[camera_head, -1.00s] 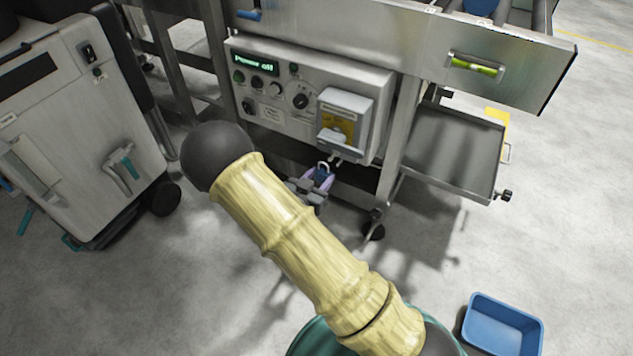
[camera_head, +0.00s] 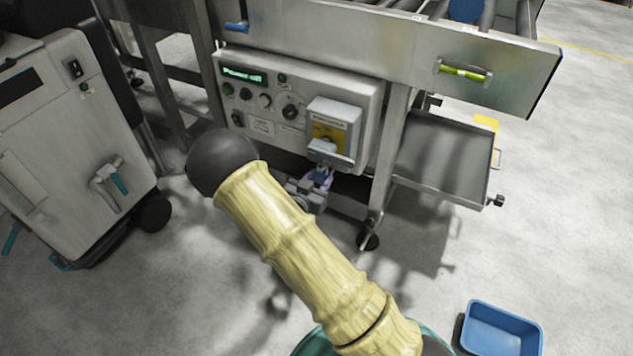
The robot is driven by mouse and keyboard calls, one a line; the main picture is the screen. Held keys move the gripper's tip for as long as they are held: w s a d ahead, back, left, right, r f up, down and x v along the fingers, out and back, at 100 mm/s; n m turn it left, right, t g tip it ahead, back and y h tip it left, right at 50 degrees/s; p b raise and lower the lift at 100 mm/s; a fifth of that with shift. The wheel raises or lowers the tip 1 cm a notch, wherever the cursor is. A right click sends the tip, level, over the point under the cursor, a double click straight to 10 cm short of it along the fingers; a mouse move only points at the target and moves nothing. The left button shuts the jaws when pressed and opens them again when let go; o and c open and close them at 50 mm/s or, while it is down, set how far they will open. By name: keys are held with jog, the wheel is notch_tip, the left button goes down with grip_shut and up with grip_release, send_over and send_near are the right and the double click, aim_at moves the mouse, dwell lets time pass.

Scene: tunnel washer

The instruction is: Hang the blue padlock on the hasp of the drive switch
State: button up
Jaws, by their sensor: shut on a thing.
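The blue padlock (camera_head: 321,179) shows small and purplish-blue, just under the drive switch. My gripper (camera_head: 311,188) is shut on it and holds it from below and the left. The drive switch is a grey box (camera_head: 335,113) with a yellow plate (camera_head: 326,132) on the right end of the control panel. A light grey lip or hasp part (camera_head: 329,153) juts out at its bottom. The padlock's top is right beneath this lip. Its shackle is barely visible, and I cannot tell whether it touches or passes through the hasp.
The control panel (camera_head: 262,123) has several knobs and a lit green display (camera_head: 243,75). A steel tray (camera_head: 445,160) stands right of the panel leg. A grey cabinet (camera_head: 65,150) is at left. A blue bin (camera_head: 502,330) sits on the floor at lower right.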

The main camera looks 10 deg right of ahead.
jog(key=shift+w+d+f, duration=0.15)
jog(key=shift+w+f, duration=0.05)
jog(key=shift+f, duration=0.1)
dwell(0.4)
jog(key=o, duration=1.1)
jog(key=p+v, duration=0.3)
jog(key=v, duration=1.4)
jog(key=shift+s+p, duration=0.2)
jog(key=shift+p, duration=0.2)
jog(key=shift+w, duration=0.15)
